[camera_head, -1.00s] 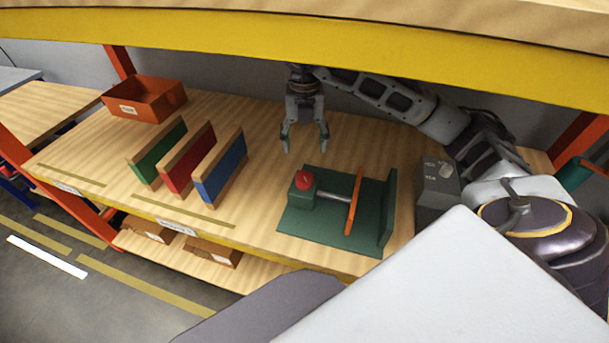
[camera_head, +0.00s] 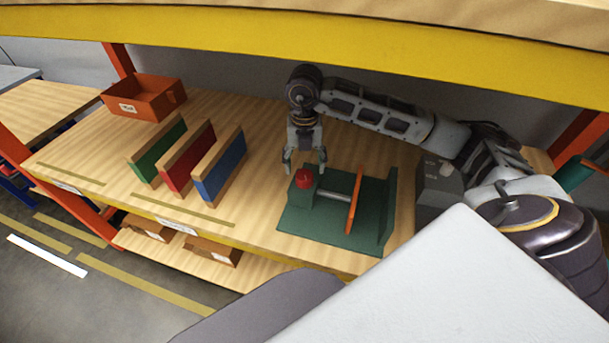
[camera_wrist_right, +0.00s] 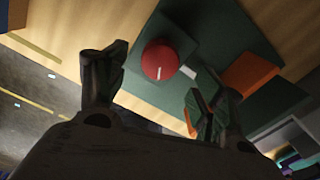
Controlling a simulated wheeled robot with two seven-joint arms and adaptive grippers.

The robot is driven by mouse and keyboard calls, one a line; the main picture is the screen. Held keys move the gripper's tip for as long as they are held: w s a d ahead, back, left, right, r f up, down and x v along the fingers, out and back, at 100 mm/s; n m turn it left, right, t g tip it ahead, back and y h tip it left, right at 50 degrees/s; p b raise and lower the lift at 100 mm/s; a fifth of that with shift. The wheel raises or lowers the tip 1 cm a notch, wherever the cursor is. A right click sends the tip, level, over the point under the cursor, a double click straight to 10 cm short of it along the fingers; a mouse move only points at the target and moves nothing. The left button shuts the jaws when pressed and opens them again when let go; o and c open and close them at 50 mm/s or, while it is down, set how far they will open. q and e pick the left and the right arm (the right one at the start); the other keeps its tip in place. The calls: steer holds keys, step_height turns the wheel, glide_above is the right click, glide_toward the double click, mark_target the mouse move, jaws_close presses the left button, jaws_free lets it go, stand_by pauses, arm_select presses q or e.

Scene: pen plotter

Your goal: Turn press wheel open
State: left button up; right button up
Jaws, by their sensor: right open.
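The press is a dark green base (camera_head: 325,232) on the shelf, with an orange plate (camera_head: 354,200) and a grey rod (camera_head: 333,196). Its red press wheel (camera_head: 304,179) sits at the rod's left end on a green block. My right gripper (camera_head: 305,168) is open, pointing down just above and behind the wheel, with nothing held. In the right wrist view, the red wheel (camera_wrist_right: 160,62) shows a white mark and appears in the space between the spread fingers. Contact with the wheel cannot be made out. My left gripper is out of view.
Green (camera_head: 158,152), red (camera_head: 188,160) and blue (camera_head: 219,168) panels stand left of the press. An orange bin (camera_head: 145,98) is at the back left. A grey box (camera_head: 437,190) stands right of the press. A yellow-edged shelf (camera_head: 300,50) hangs above.

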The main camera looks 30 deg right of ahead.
mark_target(305, 174)
step_height(305, 174, down, 3)
steer(key=shift+f, duration=1.1)
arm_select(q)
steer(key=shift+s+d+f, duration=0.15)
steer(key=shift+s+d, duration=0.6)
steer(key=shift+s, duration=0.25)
arm_select(e)
steer(key=shift+f, duration=0.1)
